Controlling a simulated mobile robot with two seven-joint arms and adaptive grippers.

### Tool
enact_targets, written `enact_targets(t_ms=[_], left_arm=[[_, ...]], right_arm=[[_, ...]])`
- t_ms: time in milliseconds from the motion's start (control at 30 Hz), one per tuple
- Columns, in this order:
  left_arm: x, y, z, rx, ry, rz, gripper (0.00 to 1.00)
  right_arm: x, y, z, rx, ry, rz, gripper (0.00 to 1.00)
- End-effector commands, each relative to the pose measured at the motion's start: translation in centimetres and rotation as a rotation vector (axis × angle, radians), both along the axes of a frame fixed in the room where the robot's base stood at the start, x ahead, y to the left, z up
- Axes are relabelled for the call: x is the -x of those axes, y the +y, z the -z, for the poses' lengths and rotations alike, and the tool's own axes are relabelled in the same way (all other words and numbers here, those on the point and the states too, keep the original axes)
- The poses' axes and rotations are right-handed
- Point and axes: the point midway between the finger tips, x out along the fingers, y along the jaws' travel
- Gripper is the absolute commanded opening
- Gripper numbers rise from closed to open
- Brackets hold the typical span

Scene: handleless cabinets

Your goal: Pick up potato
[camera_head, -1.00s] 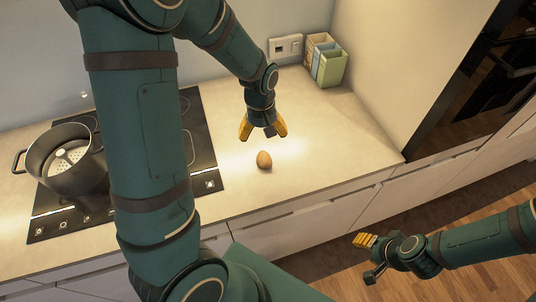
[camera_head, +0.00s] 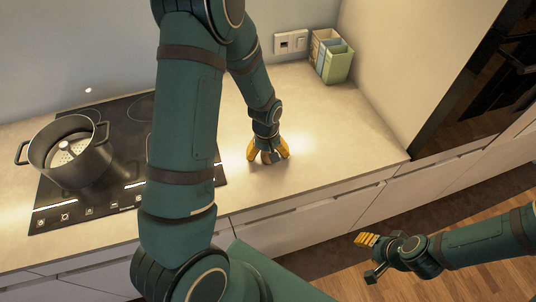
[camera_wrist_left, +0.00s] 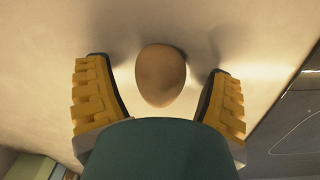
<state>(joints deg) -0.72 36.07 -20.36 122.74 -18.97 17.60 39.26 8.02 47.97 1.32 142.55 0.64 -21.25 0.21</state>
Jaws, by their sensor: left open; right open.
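The potato (camera_wrist_left: 160,77) is a smooth brown, egg-shaped thing on the pale countertop. In the left wrist view it sits between the two spread yellow fingers of my left gripper (camera_wrist_left: 158,100), with a gap on each side. In the head view my left gripper (camera_head: 268,154) points down low over the counter, and the potato is mostly or wholly hidden by it. My left gripper is open and holds nothing. My right gripper (camera_head: 367,257) is open and empty, out in front of the cabinets above the wooden floor.
A dark pot (camera_head: 70,155) with a strainer-like insert stands on the black cooktop (camera_head: 118,190) at the left. A divided box (camera_head: 331,58) stands at the back right corner near a wall socket (camera_head: 291,42). The counter (camera_head: 335,125) right of my left gripper is clear.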

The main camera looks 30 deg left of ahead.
Motion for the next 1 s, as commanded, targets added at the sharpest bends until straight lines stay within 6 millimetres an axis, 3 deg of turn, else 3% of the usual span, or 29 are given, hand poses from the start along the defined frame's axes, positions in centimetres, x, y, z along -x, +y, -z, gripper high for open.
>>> enact_targets(t_ms=[167, 200, 300, 400, 767, 1000], left_arm=[[0.0, 0.0, 0.0, -0.001, -0.001, 0.0, 0.81], [0.0, 0.0, 0.0, -0.001, -0.001, 0.0, 0.74], [0.0, 0.0, 0.0, 0.0, 0.0, 0.0, 0.39], [0.0, 0.0, 0.0, -0.001, -0.001, 0.0, 0.11], [0.0, 0.0, -0.1, 0.0, 0.0, 0.0, 0.1], [-0.1, 0.0, -3.1, 0.001, -0.004, 0.0, 0.09]], right_arm=[[0.0, 0.0, 0.0, 0.0, 0.0, 0.0, 0.47], [0.0, 0.0, 0.0, 0.0, 0.0, 0.0, 0.47], [0.0, 0.0, 0.0, 0.0, 0.0, 0.0, 0.47], [0.0, 0.0, 0.0, 0.0, 0.0, 0.0, 0.47], [0.0, 0.0, 0.0, 0.0, 0.0, 0.0, 0.47], [0.0, 0.0, -0.4, -0.001, 0.0, 0.0, 0.47]])
